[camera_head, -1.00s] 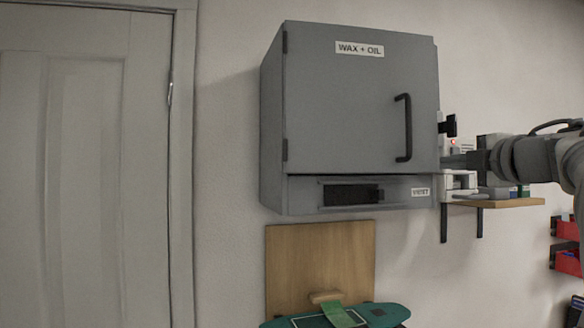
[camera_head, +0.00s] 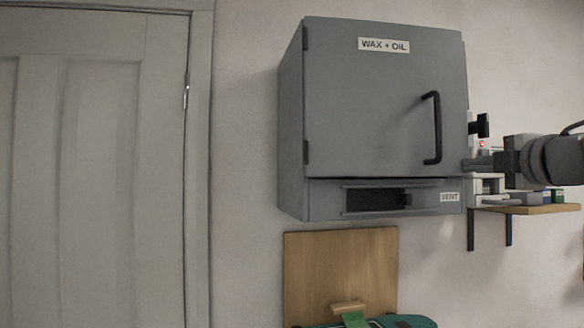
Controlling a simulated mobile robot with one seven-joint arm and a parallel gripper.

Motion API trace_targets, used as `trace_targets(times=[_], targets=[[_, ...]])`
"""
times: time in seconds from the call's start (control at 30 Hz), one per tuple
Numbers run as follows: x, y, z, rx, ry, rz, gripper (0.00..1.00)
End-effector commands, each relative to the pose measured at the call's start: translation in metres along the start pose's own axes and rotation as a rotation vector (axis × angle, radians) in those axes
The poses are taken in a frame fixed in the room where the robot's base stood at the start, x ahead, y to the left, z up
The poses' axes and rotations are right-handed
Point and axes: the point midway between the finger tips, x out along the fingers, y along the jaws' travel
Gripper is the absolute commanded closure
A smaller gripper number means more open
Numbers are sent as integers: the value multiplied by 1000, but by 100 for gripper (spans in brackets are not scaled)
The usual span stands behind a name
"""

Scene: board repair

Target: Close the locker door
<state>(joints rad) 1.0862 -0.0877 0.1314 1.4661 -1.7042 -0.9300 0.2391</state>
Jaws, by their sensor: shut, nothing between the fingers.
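The grey locker (camera_head: 292,130) hangs on the wall in the head view. Its door (camera_head: 370,110) carries a "WAX + OIL" label, hinges on the left and a black bar handle (camera_head: 436,128) on the right. The door lies flat or nearly flat over the locker front; I cannot tell whether a small gap is left at its right edge. My gripper (camera_head: 472,165) is shut and empty, at the door's lower right edge, right of the handle. Whether it touches the door is unclear.
A vent panel (camera_head: 325,200) lies below the door. A wooden shelf (camera_head: 545,209) with small items is right of the locker, below my arm. A wooden board (camera_head: 340,270) is below the locker, and a white room door (camera_head: 95,170) stands at left.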

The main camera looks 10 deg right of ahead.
Motion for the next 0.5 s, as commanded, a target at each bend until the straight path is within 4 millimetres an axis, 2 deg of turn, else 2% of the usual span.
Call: trace_targets(times=[0.3, 0.5], targets=[[34, 5, 3, 5, 108, -1, 100], [45, 2, 2, 2, 145, 1, 100]])
